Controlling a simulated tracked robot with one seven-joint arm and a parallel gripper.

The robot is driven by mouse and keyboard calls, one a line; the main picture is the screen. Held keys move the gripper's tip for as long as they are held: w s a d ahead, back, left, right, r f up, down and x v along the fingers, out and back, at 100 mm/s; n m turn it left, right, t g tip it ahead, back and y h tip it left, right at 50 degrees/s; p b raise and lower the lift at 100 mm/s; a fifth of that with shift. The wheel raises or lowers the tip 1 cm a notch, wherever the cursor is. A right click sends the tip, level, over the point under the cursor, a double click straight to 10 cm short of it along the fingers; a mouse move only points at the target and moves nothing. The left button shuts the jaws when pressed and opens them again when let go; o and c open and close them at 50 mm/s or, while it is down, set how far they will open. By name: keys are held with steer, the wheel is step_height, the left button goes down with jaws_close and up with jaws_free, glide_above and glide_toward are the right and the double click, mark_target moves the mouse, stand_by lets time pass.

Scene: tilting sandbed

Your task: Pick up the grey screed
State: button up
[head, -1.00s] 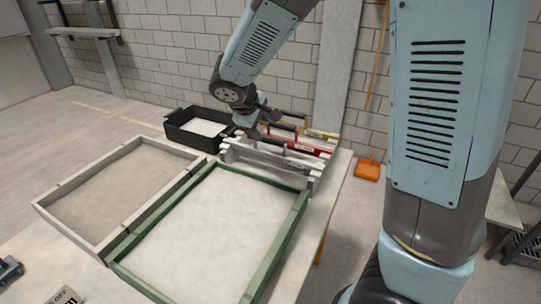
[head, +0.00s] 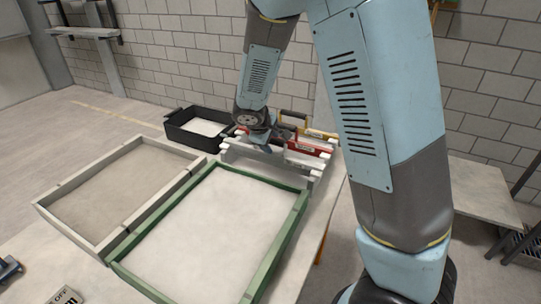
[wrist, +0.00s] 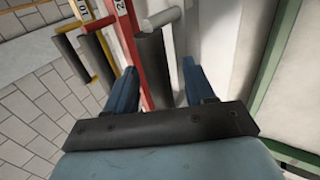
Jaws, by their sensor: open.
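The grey screed (head: 262,157) stands in front of the other screeds on the rack beyond the green-framed bed. In the wrist view its dark handle (wrist: 152,68), with a pale grey bracket end, lies between the open fingers of my gripper (wrist: 160,80). Contact with the handle cannot be made out. In the head view my gripper (head: 262,142) is over the screeds, and my wrist partly hides them. A red screed (head: 312,148) and a yellow screed (head: 320,133) stand behind the grey one.
The green-framed sandbed (head: 283,243) lies in front of the rack, with a grey-framed bed (head: 75,237) at its left. A black tray (head: 178,137) stands left of the rack. The red screed's handle (wrist: 98,58) is close outside my left finger.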

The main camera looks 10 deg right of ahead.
steer(key=shift+w+d+f, duration=0.1)
steer(key=shift+w+f, duration=0.05)
steer(key=shift+f, duration=0.1)
jaws_close()
stand_by(0.4)
